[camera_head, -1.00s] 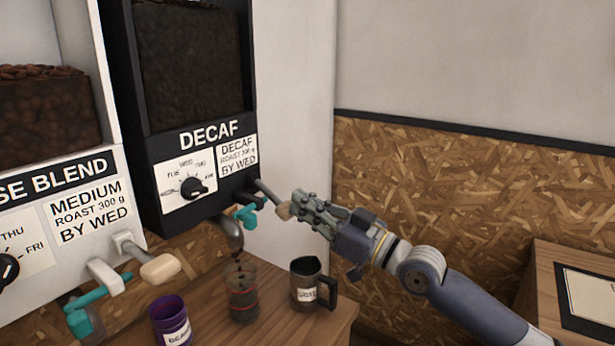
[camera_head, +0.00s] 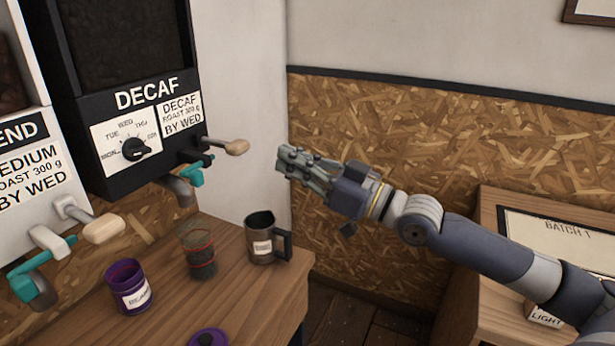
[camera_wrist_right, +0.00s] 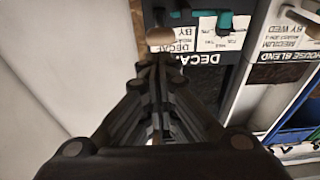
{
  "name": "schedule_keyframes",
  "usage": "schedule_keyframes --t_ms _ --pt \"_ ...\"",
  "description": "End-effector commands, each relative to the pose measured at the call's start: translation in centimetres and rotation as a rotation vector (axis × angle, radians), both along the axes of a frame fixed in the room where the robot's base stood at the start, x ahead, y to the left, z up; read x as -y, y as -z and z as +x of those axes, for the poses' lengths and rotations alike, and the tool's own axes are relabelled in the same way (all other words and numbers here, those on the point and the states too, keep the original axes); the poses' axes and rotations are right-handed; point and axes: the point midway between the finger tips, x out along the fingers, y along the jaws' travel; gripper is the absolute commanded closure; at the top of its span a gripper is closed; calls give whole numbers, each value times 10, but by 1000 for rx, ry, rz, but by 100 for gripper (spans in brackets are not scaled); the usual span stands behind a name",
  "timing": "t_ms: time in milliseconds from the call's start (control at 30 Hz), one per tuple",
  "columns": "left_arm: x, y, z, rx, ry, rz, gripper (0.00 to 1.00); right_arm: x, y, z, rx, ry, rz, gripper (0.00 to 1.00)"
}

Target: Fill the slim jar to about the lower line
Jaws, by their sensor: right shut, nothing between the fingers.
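The slim jar (camera_head: 201,262) is clear with red rings and stands on the wooden counter under the decaf spout (camera_head: 181,191). Dark beans fill its lower part; the exact level against the rings is hard to tell. No beans fall from the spout. The decaf lever's wooden knob (camera_head: 237,147) sticks out to the right of the black decaf dispenser (camera_head: 120,95). My right gripper (camera_head: 283,160) is shut and empty, apart from the knob and to its right. In the wrist view the fingertips (camera_wrist_right: 157,72) point toward the knob (camera_wrist_right: 160,38). My left gripper is not in view.
A dark mug (camera_head: 262,246) with a label stands right of the jar; a purple cup (camera_head: 128,286) stands left. A purple lid (camera_head: 208,338) lies at the counter's (camera_head: 250,300) front. The medium dispenser's wooden knob (camera_head: 104,228) juts out left. A side table (camera_head: 490,220) stands at right.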

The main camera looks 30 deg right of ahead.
Motion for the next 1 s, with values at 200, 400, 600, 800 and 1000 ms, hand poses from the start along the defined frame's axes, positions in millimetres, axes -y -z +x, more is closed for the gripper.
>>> schedule_keyframes --t_ms 200,400,600,800,1000 --pt "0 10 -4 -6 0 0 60 5 7 -10 -5 -1 -2 100" --pt "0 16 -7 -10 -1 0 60 12 9 -17 -4 5 0 100" --pt "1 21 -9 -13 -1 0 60 14 10 -23 -4 2 1 100" --pt "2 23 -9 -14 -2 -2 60 14 10 -27 -1 -4 0 100" --pt "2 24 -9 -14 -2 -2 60 14 9 -28 0 -6 0 100"
